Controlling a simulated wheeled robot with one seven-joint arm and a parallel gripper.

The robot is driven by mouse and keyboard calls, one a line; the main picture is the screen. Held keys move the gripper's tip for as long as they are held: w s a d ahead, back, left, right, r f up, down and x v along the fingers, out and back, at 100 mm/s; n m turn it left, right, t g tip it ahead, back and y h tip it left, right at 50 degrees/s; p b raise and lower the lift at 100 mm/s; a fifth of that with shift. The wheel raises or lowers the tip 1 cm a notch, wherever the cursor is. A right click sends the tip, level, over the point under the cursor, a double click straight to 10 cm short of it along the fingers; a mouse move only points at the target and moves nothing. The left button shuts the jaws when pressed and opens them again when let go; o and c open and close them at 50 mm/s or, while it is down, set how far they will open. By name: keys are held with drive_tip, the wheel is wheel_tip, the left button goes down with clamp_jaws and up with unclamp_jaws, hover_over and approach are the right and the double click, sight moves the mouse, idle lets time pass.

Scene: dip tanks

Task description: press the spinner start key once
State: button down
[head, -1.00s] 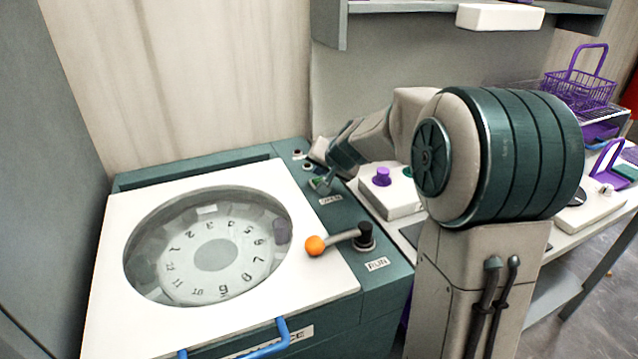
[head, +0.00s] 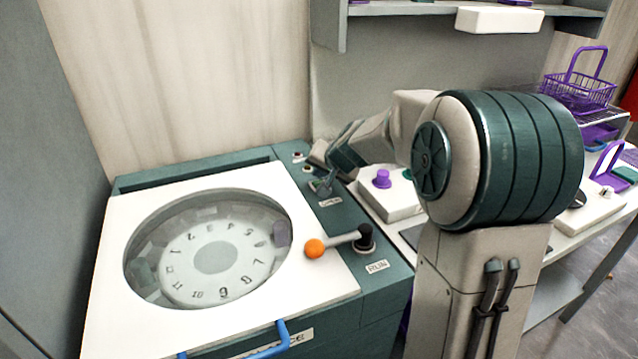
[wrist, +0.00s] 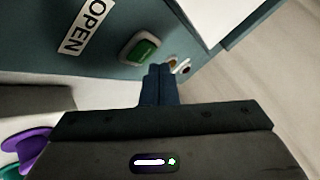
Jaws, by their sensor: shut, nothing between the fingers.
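The spinner (head: 97,300) has a white lid with a round window over a numbered disc (head: 213,257). On its teal right-hand panel are a green key (wrist: 141,50) beside an OPEN label (wrist: 85,27) and small round buttons (wrist: 184,69); two of these show at the panel's back in the head view (head: 298,156). I cannot tell which is the start key. My gripper (wrist: 160,70) is shut and empty, its tips over the panel between the green key and the round buttons. Contact cannot be made out. In the head view my gripper (head: 322,186) is small and partly hidden.
A lever with an orange knob (head: 315,249) lies across the lid's right edge, near a RUN label (head: 377,266). A white box with a purple knob (head: 382,178) stands right of the panel. A wall shelf (head: 400,8) hangs above. A blue handle (head: 270,345) is at the front.

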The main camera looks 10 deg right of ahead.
drive_tip(key=shift+f, duration=0.15)
idle(0.7)
drive_tip(key=shift+f+b, duration=0.3)
drive_tip(key=shift+b, duration=0.35)
